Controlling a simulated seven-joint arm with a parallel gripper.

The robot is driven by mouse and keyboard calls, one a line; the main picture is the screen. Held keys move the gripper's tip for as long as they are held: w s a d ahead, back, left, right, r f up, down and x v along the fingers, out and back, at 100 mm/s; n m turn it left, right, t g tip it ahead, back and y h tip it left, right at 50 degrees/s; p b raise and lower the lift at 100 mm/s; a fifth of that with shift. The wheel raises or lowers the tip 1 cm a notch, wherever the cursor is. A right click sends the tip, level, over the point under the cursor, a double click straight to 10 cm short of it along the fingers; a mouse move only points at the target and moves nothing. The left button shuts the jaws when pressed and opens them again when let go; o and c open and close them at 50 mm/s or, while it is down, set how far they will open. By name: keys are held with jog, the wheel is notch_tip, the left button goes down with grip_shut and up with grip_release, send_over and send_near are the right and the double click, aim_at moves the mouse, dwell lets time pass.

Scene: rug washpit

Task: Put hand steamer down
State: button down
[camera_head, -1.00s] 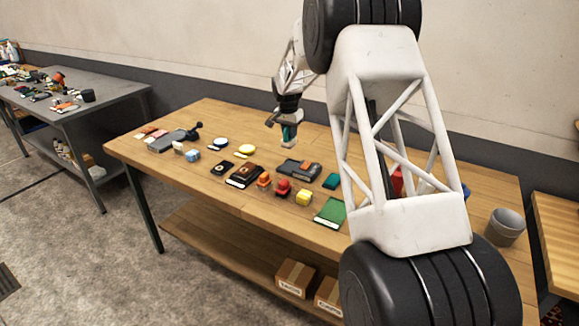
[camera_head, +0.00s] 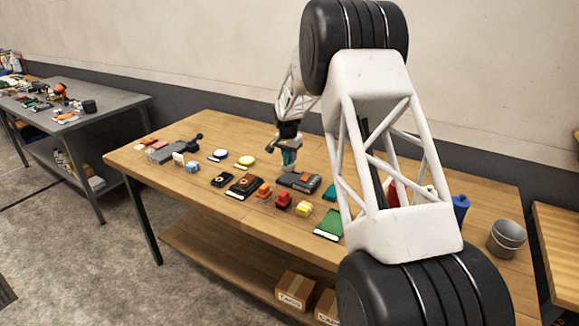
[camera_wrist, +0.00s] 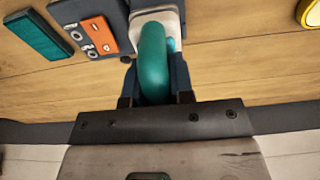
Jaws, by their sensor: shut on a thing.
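My gripper (camera_head: 288,146) is shut on the hand steamer, over the far middle part of the wooden table. In the wrist view the steamer's rounded teal handle (camera_wrist: 153,62) sits between the two dark fingers (camera_wrist: 157,88), with a pale head (camera_wrist: 160,18) beyond it. In the head view the steamer (camera_head: 289,158) is small, teal with a pale lower end, and hangs close above or at the tabletop. I cannot tell whether it touches the wood. The fingers hide part of the handle.
A dark grey case with an orange panel (camera_wrist: 95,38) lies close beside the steamer, with a teal block (camera_wrist: 38,36) beyond it. The wooden table (camera_head: 245,130) is bare behind. A grey bucket (camera_head: 507,238) stands at right.

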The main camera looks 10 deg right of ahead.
aim_at(289, 165)
jog(key=shift+f, duration=2.3)
jog(key=shift+f, duration=0.15)
jog(key=c, duration=1)
grip_release()
jog(key=r, duration=0.8)
jog(key=s+a+r, duration=0.1)
jog(key=r, duration=0.3)
jog(key=shift+r, duration=0.1)
